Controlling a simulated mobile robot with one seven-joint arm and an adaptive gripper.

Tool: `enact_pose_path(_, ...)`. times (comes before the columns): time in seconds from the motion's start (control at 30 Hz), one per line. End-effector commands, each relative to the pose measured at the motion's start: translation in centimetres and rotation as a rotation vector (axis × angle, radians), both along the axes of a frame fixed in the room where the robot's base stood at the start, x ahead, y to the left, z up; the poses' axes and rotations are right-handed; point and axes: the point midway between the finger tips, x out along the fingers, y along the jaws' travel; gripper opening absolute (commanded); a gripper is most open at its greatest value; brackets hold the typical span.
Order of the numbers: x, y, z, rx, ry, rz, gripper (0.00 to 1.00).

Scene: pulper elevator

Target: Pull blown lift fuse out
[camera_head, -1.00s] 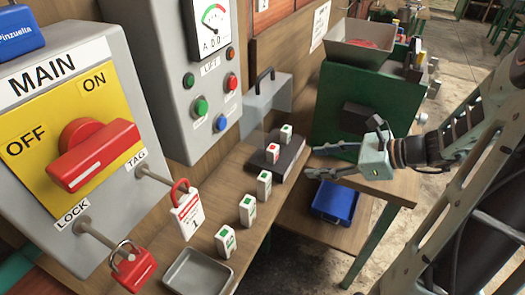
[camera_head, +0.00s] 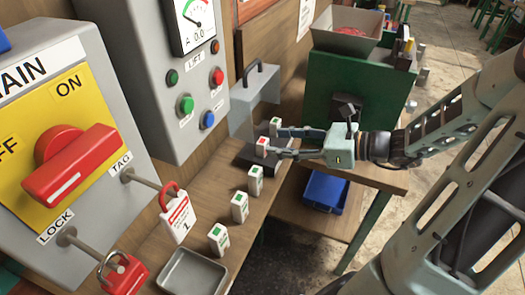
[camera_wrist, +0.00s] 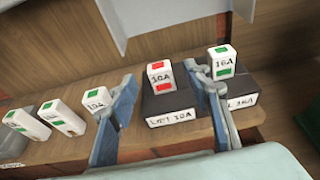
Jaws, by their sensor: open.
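A white fuse with red ends, marked 10A (camera_wrist: 160,77), stands upright in the dark fuse block (camera_wrist: 172,118), over a label that seems to read LIFT 10A. It also shows in the head view (camera_head: 262,147). A white fuse with green ends, marked 16A (camera_wrist: 222,62), stands in the block to its right, also seen in the head view (camera_head: 275,127). My gripper (camera_head: 279,142) is open at the block. In the wrist view its fingers lie on either side of the red-ended fuse, the right one between the two fuses. I cannot tell whether they touch it.
Three loose green-marked fuses (camera_head: 255,180) stand in a row along the shelf. A grey metal tray (camera_head: 193,272) is at the front. A blue bin (camera_head: 325,191) sits below. A raised grey cover (camera_head: 257,98) is behind the block. The red main switch (camera_head: 70,160) and padlock (camera_head: 122,272) are left.

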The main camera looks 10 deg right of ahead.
Motion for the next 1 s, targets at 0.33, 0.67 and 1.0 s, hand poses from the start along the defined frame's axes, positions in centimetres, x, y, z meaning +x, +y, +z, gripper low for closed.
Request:
enact_pose_path(0.33, 2.1, 3.3, -1.2, 0.001, 0.001, 0.002, 0.45)
enact_pose_path(0.67, 2.1, 3.3, -1.2, -0.001, 0.001, 0.001, 0.32)
enact_pose_path(1.0, 2.1, 3.3, -1.1, 0.000, 0.000, 0.001, 0.00)
